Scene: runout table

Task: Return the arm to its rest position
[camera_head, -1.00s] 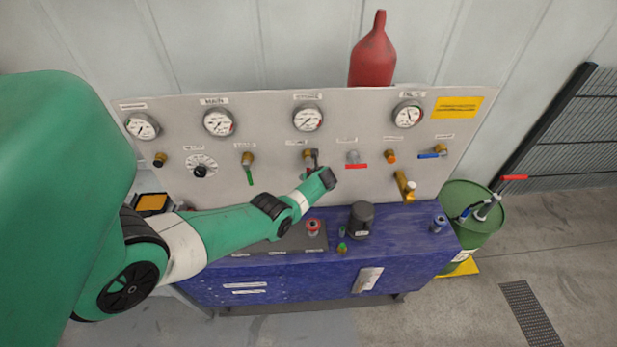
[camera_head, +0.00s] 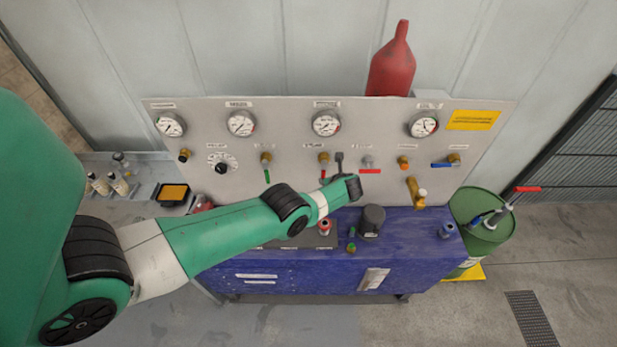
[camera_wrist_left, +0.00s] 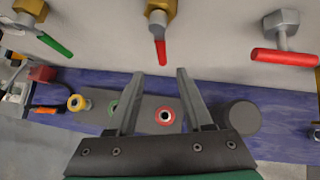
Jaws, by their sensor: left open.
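My left arm (camera_head: 230,233) is green and reaches from the left across the blue bench toward the grey gauge panel. My left gripper (camera_head: 340,160) is small in the head view, close in front of the panel and just right of the middle valve. In the left wrist view my left gripper (camera_wrist_left: 161,75) is open, with nothing between its fingers. The middle valve's red handle (camera_wrist_left: 160,50) hangs downward beyond the fingertips, apart from them. It also shows in the head view (camera_head: 323,171). My right gripper is in neither view.
The panel (camera_head: 295,125) carries several gauges and valves, including a green handle (camera_head: 266,175), a horizontal red handle (camera_head: 369,171) and a blue handle (camera_head: 443,165). A dark cylinder (camera_head: 372,222) stands on the blue bench (camera_head: 330,271). A green drum (camera_head: 482,228) stands at right.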

